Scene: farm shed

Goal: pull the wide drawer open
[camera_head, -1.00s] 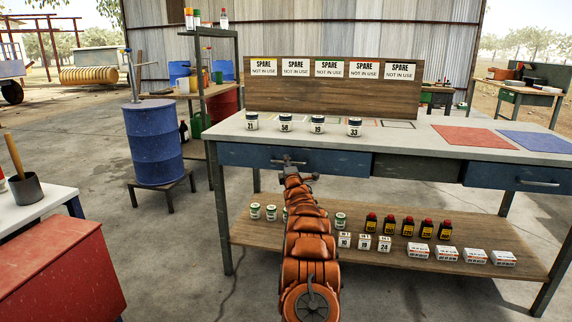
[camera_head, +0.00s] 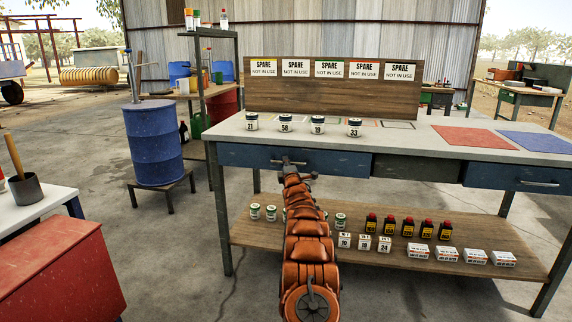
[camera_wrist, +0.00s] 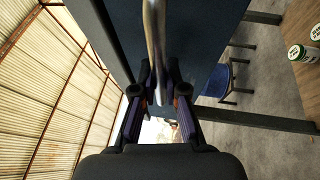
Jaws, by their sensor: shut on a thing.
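The wide blue drawer (camera_head: 340,164) is under the left part of the bench top in the head view. Its front looks about flush with the bench. In the wrist view the metal handle (camera_wrist: 154,35) runs between the fingers of my gripper (camera_wrist: 158,88), in front of the dark blue drawer front (camera_wrist: 205,35). My gripper and arm hide most of the handle in the head view.
Several numbered jars (camera_head: 317,124) stand on the bench top (camera_head: 430,140) above the drawer. A second blue drawer (camera_head: 515,178) is at the right. The lower shelf (camera_head: 400,258) holds bottles, boxes and cans near my arm. A red chest (camera_head: 60,265) stands at the left front.

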